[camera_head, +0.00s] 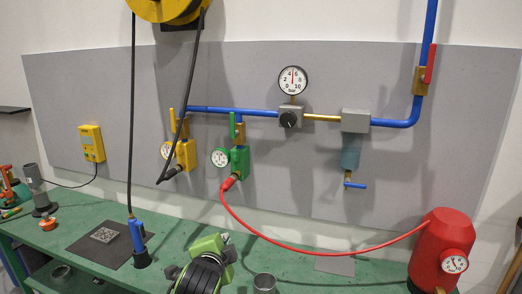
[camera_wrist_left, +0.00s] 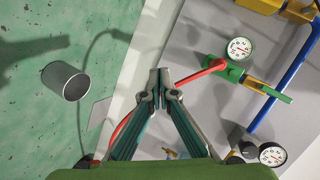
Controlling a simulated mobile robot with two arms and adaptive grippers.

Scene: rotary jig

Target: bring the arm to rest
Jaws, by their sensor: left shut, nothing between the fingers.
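My left gripper (camera_head: 205,266) shows at the bottom middle of the head view, above the front of the green bench; its fingertips cannot be made out there. In the left wrist view the fingers (camera_wrist_left: 158,80) meet at their tips with nothing between them. The gripper looks apart from the red hose and the green valve block (camera_head: 240,160), which also shows in the left wrist view (camera_wrist_left: 230,73). My right gripper is not in view.
A grey cup (camera_wrist_left: 64,85) stands on the bench (camera_head: 190,236). A red hose (camera_head: 290,247) runs from the green valve to a red tank (camera_head: 440,235). A blue tool (camera_head: 137,236) stands upright left of the gripper. Blue pipe (camera_head: 240,111) and gauges line the wall panel.

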